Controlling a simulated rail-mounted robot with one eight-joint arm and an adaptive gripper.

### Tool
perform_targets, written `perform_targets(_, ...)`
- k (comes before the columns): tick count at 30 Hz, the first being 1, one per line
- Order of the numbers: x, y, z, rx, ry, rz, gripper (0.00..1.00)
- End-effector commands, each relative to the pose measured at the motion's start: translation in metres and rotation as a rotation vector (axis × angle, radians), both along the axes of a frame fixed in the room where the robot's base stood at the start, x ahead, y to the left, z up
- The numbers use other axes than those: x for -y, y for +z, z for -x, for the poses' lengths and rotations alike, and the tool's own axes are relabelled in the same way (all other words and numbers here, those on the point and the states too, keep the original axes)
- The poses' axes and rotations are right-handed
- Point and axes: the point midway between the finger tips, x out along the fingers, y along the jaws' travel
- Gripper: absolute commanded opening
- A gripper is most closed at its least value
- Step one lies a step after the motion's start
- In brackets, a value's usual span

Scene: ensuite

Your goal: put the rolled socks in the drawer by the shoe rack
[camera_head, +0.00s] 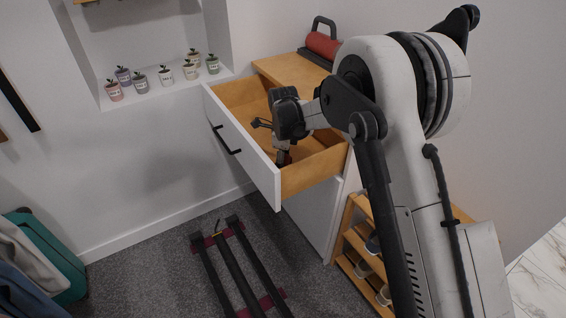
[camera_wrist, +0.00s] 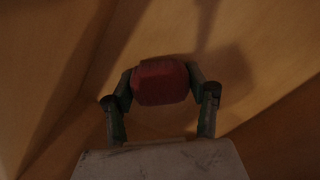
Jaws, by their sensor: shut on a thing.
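The drawer (camera_head: 312,174) is pulled open from a white cabinet with a wooden top. Its inside is bare wood, and its white front has a black handle. My gripper (camera_head: 284,153) reaches down into the drawer. In the wrist view my gripper (camera_wrist: 160,85) is shut on a dark red bundle, the rolled socks (camera_wrist: 160,82), with a finger on each side. Wooden drawer surfaces surround them. In the head view the socks are mostly hidden by my gripper. I cannot tell whether they touch the drawer bottom. The shoe rack (camera_head: 352,244) stands right of the cabinet, partly behind my arm.
A red roller-like object with a black handle (camera_head: 322,44) lies on the cabinet top. Several small potted plants (camera_head: 165,76) line a wall niche. A dark rail frame (camera_head: 238,268) lies on the carpet. A teal case (camera_head: 58,262) is at the left.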

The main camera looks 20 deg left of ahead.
Motion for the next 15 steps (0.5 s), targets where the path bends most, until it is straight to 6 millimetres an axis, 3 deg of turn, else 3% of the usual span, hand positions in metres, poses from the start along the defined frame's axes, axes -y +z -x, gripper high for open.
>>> perform_targets(1,0.0000,-0.0027,0.0000,0.000,0.000,0.000,0.22)
perform_targets(2,0.0000,-0.0017,0.0000,0.000,0.000,0.000,0.56)
perform_targets(5,0.0000,-0.0013,0.0000,0.000,0.000,0.000,0.69)
perform_targets(15,0.0000,0.0014,0.0000,0.000,0.000,0.000,0.71)
